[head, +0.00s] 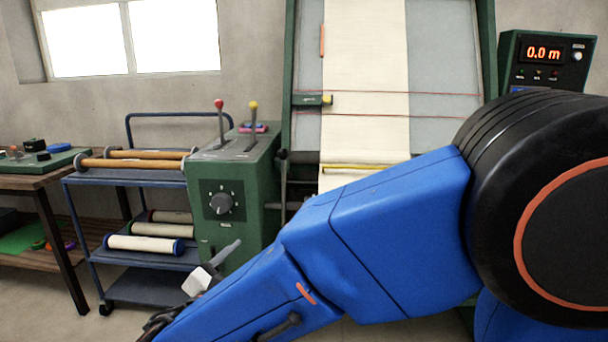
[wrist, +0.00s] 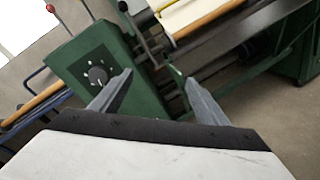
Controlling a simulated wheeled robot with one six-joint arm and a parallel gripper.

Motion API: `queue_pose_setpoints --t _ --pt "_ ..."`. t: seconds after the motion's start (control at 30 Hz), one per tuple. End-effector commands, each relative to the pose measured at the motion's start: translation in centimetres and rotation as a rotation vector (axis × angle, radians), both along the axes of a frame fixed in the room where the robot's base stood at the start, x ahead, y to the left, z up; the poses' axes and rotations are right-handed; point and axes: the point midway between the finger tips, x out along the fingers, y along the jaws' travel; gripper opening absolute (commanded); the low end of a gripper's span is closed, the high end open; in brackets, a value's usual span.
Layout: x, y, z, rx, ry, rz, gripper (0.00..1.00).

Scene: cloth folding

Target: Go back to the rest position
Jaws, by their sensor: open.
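My gripper (wrist: 158,85) is open in the wrist view, its two grey fingers spread apart with nothing between them. In the head view my gripper (head: 224,255) shows at the lower left, in front of the green control box (head: 222,243); part of it is hidden behind my blue arm. The cream cloth (head: 365,60) hangs down the inclined board of the green machine, apart from my gripper. Its lower part is hidden by my arm.
A blue cart (head: 124,177) with wooden rollers and cloth rolls stands left of the control box. A wooden table (head: 38,181) is at the far left. The box has red-knobbed and yellow-knobbed levers (head: 220,118). A display (head: 543,53) reads 0.0 m.

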Motion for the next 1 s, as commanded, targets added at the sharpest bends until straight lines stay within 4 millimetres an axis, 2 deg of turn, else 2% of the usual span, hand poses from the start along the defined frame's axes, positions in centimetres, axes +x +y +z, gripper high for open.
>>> queue_pose_setpoints --t 0.03,0.1,0.23,0.37,0.5,0.7,0.8,1.0 --pt "0.8 -2.4 0.2 0.029 0.020 -0.047 0.68" --pt "1.6 -5.9 0.2 0.078 0.058 -0.119 0.68" --pt "2.4 -13.0 0.0 0.184 0.129 -0.264 0.68" --pt "2.1 -19.4 -0.5 0.302 0.190 -0.404 0.68" --pt "0.7 -25.5 -1.3 0.440 0.245 -0.548 0.68" --pt "-2.4 -32.5 -2.4 0.659 0.301 -0.742 0.68" --pt "-4.3 -35.2 -3.1 0.775 0.318 -0.832 0.68" --pt "-8.4 -39.2 -4.2 1.023 0.329 -0.994 0.68"
